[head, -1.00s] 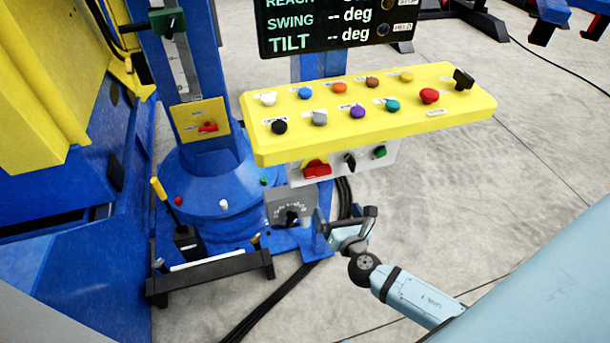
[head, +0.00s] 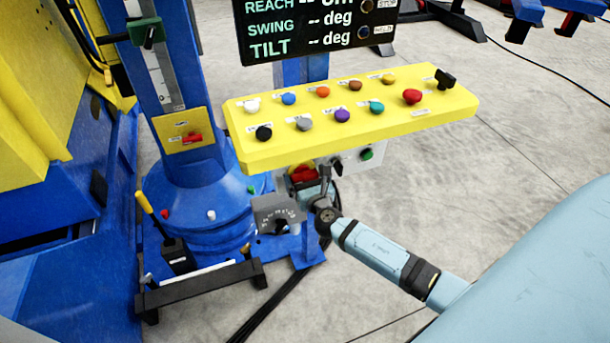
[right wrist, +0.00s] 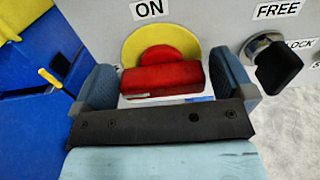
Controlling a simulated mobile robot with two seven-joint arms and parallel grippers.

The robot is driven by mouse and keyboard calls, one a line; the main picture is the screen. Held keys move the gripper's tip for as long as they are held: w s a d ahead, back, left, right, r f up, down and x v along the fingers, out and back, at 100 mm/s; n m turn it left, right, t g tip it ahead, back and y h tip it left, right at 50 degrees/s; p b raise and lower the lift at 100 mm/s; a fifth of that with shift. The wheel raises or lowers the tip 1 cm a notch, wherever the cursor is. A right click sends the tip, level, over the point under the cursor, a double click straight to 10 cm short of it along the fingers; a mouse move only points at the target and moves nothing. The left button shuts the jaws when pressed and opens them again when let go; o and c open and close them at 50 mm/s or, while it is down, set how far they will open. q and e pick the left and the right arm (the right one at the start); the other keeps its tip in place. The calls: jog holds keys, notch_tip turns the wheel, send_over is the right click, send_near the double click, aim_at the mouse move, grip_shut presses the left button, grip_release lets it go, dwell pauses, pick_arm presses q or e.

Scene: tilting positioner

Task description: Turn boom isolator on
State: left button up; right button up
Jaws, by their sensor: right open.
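A red rotary handle (head: 303,173) on a yellow disc sits on the pale panel under the yellow console. In the right wrist view the red handle (right wrist: 163,78) lies about level, below a label reading ON. My right gripper (right wrist: 166,82) is open, with one finger on each side of the handle; I cannot tell whether they touch it. In the head view my right gripper (head: 313,183) is at the panel and partly covers the handle. Another red handle (head: 192,138) is on a yellow plate on the blue column; its label is too small to read. My left gripper is not in view.
The yellow console (head: 350,120) with several coloured buttons overhangs the panel. A black switch (right wrist: 278,62) marked FREE is right of the handle. A grey dial plate (head: 277,213) stands just below left of my gripper. Open floor lies to the right.

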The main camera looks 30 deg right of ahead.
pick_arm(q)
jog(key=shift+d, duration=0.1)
pick_arm(e)
jog(key=shift+w+d, duration=0.1)
jog(key=shift+w, duration=0.2)
jog(key=c, duration=0.7)
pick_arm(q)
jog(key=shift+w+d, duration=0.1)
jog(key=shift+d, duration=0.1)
pick_arm(e)
jog(key=shift+c, duration=0.2)
